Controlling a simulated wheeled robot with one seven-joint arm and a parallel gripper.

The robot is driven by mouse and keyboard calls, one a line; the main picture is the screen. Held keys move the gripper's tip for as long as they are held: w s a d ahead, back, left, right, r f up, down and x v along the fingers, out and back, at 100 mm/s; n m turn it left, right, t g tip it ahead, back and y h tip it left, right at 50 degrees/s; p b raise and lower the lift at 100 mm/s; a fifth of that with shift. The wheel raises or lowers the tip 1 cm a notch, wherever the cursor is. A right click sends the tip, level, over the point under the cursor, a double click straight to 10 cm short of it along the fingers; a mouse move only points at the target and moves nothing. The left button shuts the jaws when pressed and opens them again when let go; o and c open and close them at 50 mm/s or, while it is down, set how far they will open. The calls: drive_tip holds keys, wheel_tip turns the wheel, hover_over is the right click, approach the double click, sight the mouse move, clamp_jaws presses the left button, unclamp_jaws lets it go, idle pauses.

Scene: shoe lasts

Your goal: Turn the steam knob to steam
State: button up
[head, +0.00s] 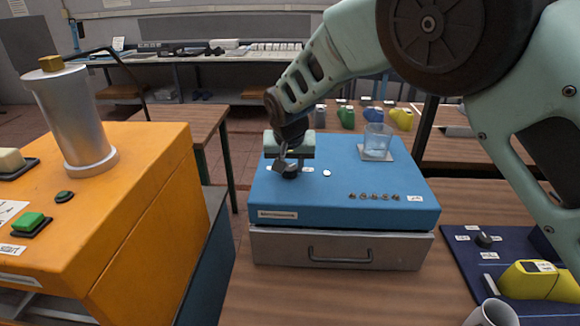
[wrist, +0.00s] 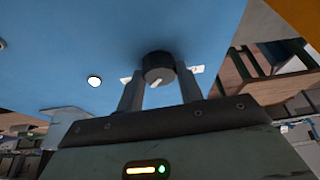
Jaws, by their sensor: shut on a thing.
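A black round knob (head: 289,173) sits on top of the blue box (head: 345,205), near its left side. I take it for the steam knob; its labels are too small to read. My gripper (head: 287,163) points down at it and is shut on it. In the wrist view the two fingers of my gripper (wrist: 158,90) stand on either side of the knob (wrist: 157,66). A pale pointer line shows on the knob's face. A white label lies on each side of it, partly hidden by the fingers.
A round white button (head: 327,173), a row of small metal studs and a clear glass (head: 377,141) are on the blue box. A drawer (head: 340,251) is below. An orange machine (head: 140,200) stands left. A navy panel (head: 470,262) with another knob (head: 484,240) lies right.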

drive_tip(key=shift+m, duration=0.4)
drive_tip(key=o, duration=1)
drive_tip(key=b+v, duration=0.4)
drive_tip(key=v, duration=1.3)
drive_tip(key=shift+a+r, duration=0.2)
drive_tip(key=shift+r, duration=0.05)
